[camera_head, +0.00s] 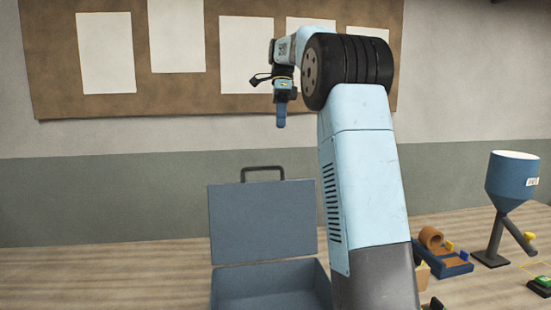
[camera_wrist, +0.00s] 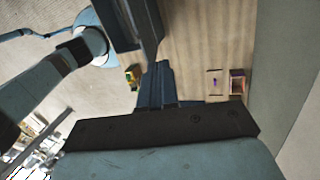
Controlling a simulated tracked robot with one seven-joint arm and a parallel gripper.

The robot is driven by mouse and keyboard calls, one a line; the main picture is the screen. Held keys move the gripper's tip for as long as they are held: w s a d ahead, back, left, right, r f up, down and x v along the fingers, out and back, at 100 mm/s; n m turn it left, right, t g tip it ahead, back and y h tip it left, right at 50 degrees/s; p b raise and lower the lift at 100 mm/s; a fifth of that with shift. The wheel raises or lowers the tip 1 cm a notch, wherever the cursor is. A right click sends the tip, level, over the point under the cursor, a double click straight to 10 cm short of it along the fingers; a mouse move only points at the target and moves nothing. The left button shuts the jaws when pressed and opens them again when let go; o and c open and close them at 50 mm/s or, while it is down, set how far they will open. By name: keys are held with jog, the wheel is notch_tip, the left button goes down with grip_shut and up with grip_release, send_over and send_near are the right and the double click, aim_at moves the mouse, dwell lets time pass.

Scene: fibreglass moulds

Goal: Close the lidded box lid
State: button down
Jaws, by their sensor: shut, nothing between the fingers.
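The lidded box (camera_head: 270,287) is a blue-grey case on the wooden surface in the head view, lower middle. Its lid (camera_head: 262,222) stands upright at the back, open, with a dark handle (camera_head: 263,170) on its top edge. My arm hides the box's right side. My gripper (camera_head: 281,122) is high above the box, above and right of the handle, pointing down and clear of the lid. Its fingers are together and empty, which the wrist view also shows (camera_wrist: 157,68). A dark blue-grey shape lies beyond the fingertips there; I cannot tell whether it is the box.
At the right are a blue funnel on a stand (camera_head: 514,178), a blue tray (camera_head: 455,267) with a brown roll (camera_head: 431,238), and a small green item (camera_head: 540,284). A board with blank sheets (camera_head: 184,60) hangs on the wall behind. The surface left of the box is clear.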

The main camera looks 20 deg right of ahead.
jog(key=s+a+x, duration=0.1)
jog(key=s+x, duration=0.1)
jog(key=x, duration=0.9)
jog(key=shift+s+m, duration=0.3)
jog(key=shift+s, duration=0.05)
jog(key=shift+r, duration=0.1)
